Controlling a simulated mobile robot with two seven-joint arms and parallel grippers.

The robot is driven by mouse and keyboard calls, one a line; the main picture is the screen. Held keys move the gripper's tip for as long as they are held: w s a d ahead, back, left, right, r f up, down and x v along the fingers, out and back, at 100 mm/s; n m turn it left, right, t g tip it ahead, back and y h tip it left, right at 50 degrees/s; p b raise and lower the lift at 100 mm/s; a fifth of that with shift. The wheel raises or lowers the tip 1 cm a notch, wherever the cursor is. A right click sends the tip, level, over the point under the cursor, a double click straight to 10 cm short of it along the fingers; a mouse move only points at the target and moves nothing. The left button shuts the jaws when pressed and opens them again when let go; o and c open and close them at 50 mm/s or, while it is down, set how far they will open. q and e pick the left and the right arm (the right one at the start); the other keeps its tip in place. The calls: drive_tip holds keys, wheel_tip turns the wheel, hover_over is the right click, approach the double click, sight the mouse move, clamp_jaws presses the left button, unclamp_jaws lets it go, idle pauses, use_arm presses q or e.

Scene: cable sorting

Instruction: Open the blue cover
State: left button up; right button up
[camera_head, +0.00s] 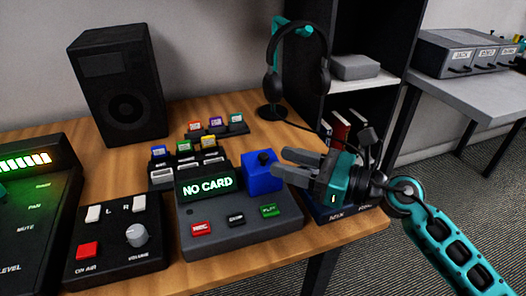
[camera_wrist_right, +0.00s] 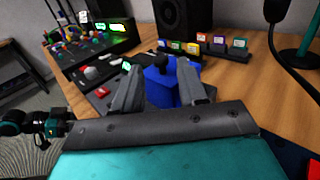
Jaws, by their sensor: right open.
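The blue cover (camera_head: 262,176) is a box-like blue piece with a dark knob on top, at the back right of the grey "NO CARD" device (camera_head: 240,225). It looks shut. My right gripper (camera_head: 281,161) is open, with its fingertips just right of the cover in the head view. In the right wrist view, the cover (camera_wrist_right: 160,88) shows between and beyond the two open fingers (camera_wrist_right: 160,82). I cannot tell whether they touch it. My left gripper is outside the head view; a black and teal arm end, likely mine (camera_wrist_right: 42,126), shows at the wrist view's left, its jaws unclear.
A card rack (camera_head: 185,165) with several coloured cards stands behind the device, with another (camera_head: 216,128) farther back. A black speaker (camera_head: 118,85) is at the back left. A headphone stand (camera_head: 272,112) is behind my right gripper. A switch box (camera_head: 112,240) stands left.

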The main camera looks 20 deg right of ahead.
sight(263, 155)
drive_tip(key=x, duration=0.5)
drive_tip(key=shift+w+a, duration=0.25)
drive_tip(key=shift+w, duration=0.05)
clamp_jaws()
idle(0.4)
